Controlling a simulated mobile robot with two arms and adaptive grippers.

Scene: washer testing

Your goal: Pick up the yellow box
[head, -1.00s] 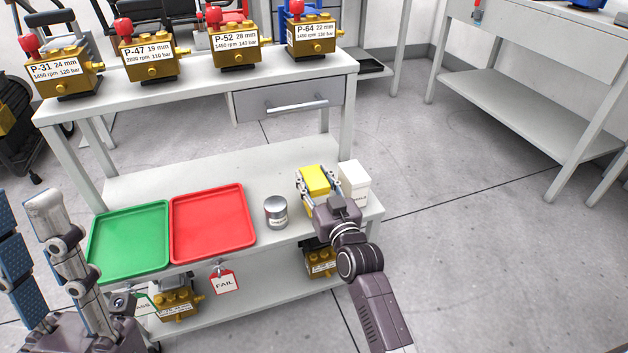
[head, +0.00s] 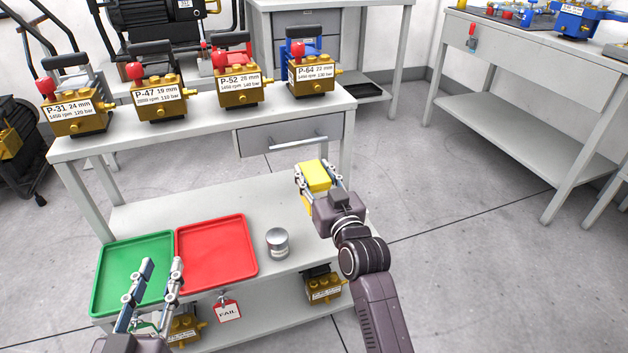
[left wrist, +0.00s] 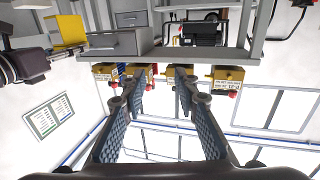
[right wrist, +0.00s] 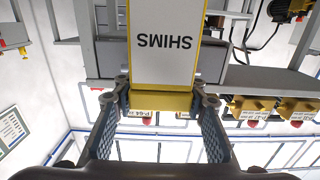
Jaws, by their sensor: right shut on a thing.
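The yellow box (head: 316,177) is held between the fingers of my right gripper (head: 318,180), over the right part of the bench's lower surface. In the right wrist view the yellow box (right wrist: 163,101) shows a white label reading SHIMS, with the fingers on both its sides. It also shows in the left wrist view (left wrist: 68,32). My left gripper (head: 162,266) is open and empty, in front of the green tray. In the left wrist view its fingers stand apart with nothing between them.
A green tray (head: 112,268), a red tray (head: 216,250) and a grey metal can (head: 277,242) stand on the lower surface (head: 265,200). Several brass pumps line the upper shelf (head: 200,118), above a drawer (head: 285,137). Open floor (head: 450,230) lies to the right.

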